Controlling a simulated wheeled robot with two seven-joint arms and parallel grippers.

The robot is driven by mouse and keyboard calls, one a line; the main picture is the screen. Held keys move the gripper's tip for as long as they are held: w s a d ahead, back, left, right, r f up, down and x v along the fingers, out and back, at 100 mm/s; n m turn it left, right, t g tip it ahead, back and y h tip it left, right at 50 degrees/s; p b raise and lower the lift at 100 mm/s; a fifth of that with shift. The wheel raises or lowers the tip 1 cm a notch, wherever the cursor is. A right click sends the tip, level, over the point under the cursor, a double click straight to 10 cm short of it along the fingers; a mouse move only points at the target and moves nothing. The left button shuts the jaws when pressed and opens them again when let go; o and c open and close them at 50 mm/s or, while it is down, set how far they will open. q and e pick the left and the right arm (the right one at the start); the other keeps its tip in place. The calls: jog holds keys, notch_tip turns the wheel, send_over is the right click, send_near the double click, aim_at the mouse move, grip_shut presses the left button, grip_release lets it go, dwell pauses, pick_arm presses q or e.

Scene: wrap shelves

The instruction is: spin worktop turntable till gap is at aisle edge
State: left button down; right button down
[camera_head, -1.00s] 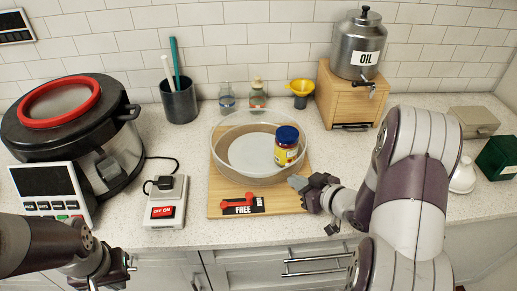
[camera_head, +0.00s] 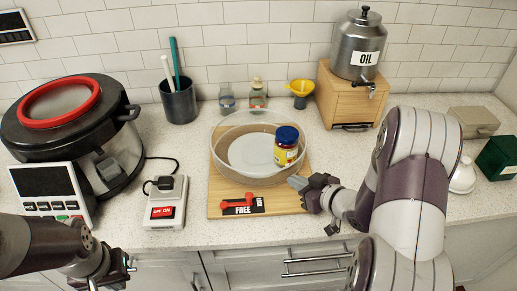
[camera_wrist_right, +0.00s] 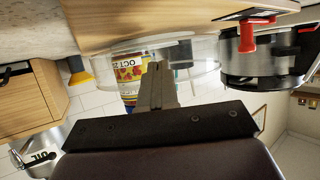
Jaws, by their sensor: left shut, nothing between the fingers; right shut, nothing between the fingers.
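The turntable (camera_head: 232,176) is a round tray with a clear raised wall, on a wooden board (camera_head: 284,200). I cannot clearly make out the gap in its wall. A jar with a blue lid (camera_head: 287,148) stands inside at the right. A red lever (camera_head: 237,202) lies beside a FREE label (camera_head: 245,210) at the board's front. My right gripper (camera_head: 298,183) is shut and empty by the turntable's front right side; contact is unclear. In the right wrist view its fingers (camera_wrist_right: 158,82) overlap the jar (camera_wrist_right: 128,75). My left gripper (camera_head: 130,267) is shut and empty below the counter's front edge.
A power switch box (camera_head: 167,202) and a large round cooker (camera_head: 72,128) stand left. A utensil cup (camera_head: 179,102), small bottles (camera_head: 257,95) and a yellow funnel (camera_head: 301,88) stand behind. An oil can (camera_head: 360,45) sits on a wooden box (camera_head: 345,95) at back right.

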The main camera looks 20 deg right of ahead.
aim_at(294, 167)
jog(key=shift+w+a, duration=0.2)
jog(key=shift+w, duration=0.7)
dwell(0.4)
jog(key=shift+d, duration=0.1)
jog(key=shift+w+d+p, duration=0.1)
jog(key=shift+d+p, duration=0.2)
jog(key=shift+d, duration=0.6)
jog(key=shift+w, duration=0.1)
jog(key=shift+w+d, duration=0.5)
jog(key=shift+d, duration=0.2)
